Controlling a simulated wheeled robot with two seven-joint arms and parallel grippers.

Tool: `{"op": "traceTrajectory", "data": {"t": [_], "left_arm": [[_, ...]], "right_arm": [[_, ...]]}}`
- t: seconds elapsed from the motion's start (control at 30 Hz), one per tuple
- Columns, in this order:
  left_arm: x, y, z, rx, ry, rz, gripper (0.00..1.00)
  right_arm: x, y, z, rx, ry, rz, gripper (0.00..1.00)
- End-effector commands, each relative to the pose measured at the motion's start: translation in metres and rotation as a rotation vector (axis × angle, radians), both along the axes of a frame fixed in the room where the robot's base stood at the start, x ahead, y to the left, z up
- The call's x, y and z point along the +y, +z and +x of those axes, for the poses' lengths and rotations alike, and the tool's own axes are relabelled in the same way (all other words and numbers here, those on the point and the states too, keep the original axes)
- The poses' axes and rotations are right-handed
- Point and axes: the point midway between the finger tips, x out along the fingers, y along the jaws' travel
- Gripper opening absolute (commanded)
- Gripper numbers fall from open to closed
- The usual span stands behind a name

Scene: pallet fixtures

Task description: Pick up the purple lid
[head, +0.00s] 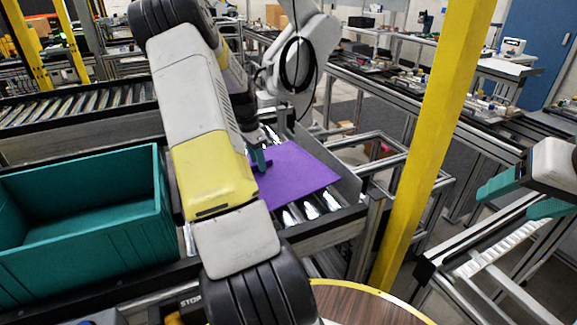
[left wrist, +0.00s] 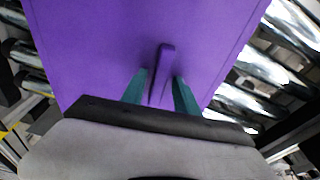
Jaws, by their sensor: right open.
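The purple lid (head: 297,178) is a flat square panel lying on the roller conveyor, partly hidden behind my left arm in the head view. In the left wrist view the lid (left wrist: 95,45) fills the middle, with a raised purple handle (left wrist: 164,58) on it. My left gripper (head: 262,160) is at the lid, pointing down. In the left wrist view its two teal fingers (left wrist: 160,80) stand on either side of the handle, with narrow gaps showing. My right gripper (head: 506,204) is open and empty at the right edge, far from the lid.
A teal open crate (head: 80,264) stands on the conveyor left of the lid and looks empty. A yellow post (head: 432,140) rises between the lid and my right gripper. A round wooden-topped surface (head: 365,305) is at the bottom. Metal rollers (left wrist: 282,65) flank the lid.

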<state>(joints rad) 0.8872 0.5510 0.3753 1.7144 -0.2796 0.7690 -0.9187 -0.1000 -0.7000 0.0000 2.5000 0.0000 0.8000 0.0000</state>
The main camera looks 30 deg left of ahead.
Motion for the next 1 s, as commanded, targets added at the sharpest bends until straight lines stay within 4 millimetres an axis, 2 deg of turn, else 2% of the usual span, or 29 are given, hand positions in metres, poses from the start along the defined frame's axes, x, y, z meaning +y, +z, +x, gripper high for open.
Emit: {"op": "traceTrajectory", "data": {"t": [0.03,0.17,1.0], "left_arm": [[0.0,0.0001,0.0,0.0,0.0,0.0,0.24],[0.0001,0.0002,0.0,0.0,0.0,0.0,0.0],[0.0002,0.0007,0.0002,-0.001,0.001,0.0,0.0]], "right_arm": [[0.0,0.0,0.0,0.0,0.0,0.0,0.64],[0.0,0.0,0.0,0.0,0.0,0.0,0.64],[0.0,0.0,0.0,0.0,0.0,0.0,0.64]]}}
